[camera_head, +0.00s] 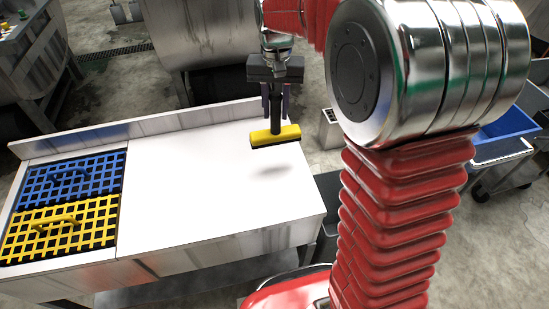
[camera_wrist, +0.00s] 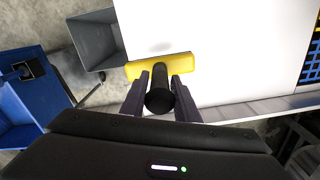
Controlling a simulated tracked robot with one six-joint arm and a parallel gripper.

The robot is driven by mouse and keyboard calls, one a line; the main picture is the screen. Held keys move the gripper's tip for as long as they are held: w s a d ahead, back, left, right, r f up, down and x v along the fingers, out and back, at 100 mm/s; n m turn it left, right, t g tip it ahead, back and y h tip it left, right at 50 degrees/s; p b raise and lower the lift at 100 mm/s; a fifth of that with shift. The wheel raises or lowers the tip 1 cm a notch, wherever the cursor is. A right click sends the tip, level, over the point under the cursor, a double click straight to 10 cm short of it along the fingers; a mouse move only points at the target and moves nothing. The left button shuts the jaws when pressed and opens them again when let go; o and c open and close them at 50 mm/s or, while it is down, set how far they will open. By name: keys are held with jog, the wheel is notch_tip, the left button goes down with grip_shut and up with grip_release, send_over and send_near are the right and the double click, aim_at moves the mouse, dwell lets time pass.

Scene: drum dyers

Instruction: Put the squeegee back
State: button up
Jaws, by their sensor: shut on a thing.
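The squeegee (camera_head: 275,134) has a yellow head with a dark lower edge and a black handle. My gripper (camera_head: 276,95) is shut on the black handle and holds the squeegee upright, head down, above the right part of the white table top (camera_head: 190,190). A shadow on the table lies below and apart from the head. In the wrist view the yellow head (camera_wrist: 202,63) shows beyond the handle, and my gripper (camera_wrist: 160,90) has a finger on each side of the handle. No holder for the squeegee can be made out with certainty.
A blue grate (camera_head: 105,165) and a yellow grate (camera_head: 100,212) with handles lie at the table's left end. A raised rim runs along the back. A grey open bin (camera_wrist: 95,42) stands beside the table. A blue tub (camera_head: 505,125) is at the right. The table's middle is clear.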

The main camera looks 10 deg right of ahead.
aim_at(275, 134)
jog(key=shift+f, duration=0.1)
jog(key=shift+f, duration=3.05)
jog(key=shift+f, duration=1.85)
jog(key=o, duration=1.1)
jog(key=shift+f, duration=0.1)
